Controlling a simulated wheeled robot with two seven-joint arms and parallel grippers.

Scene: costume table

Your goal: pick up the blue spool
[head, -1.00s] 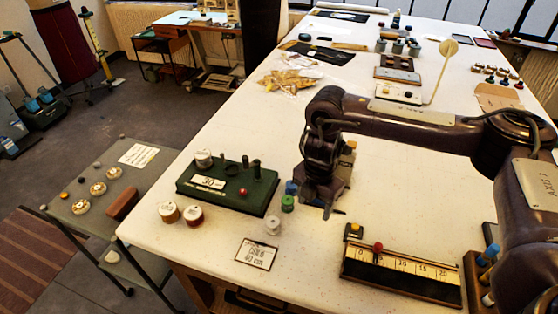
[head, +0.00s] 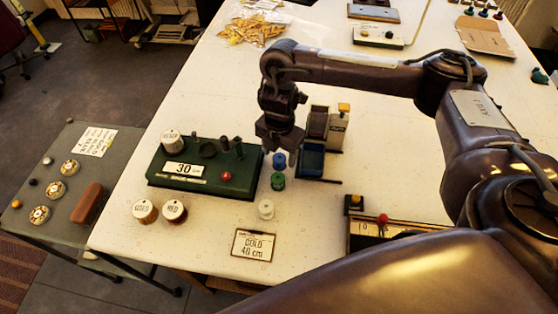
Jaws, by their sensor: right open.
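The blue spool (head: 279,161) stands on the white table, right of the green machine (head: 205,180). A green spool (head: 278,181) and a white spool (head: 266,209) stand in a line in front of it. My right gripper (head: 281,148) is open and points down, right at the blue spool in the picture. Its fingers overlap the spool's upper edge. I cannot tell whether they touch it. My left gripper is not in view.
A blue-topped box (head: 311,158) stands close to the right of the spools. A ruler box (head: 375,232) lies right.

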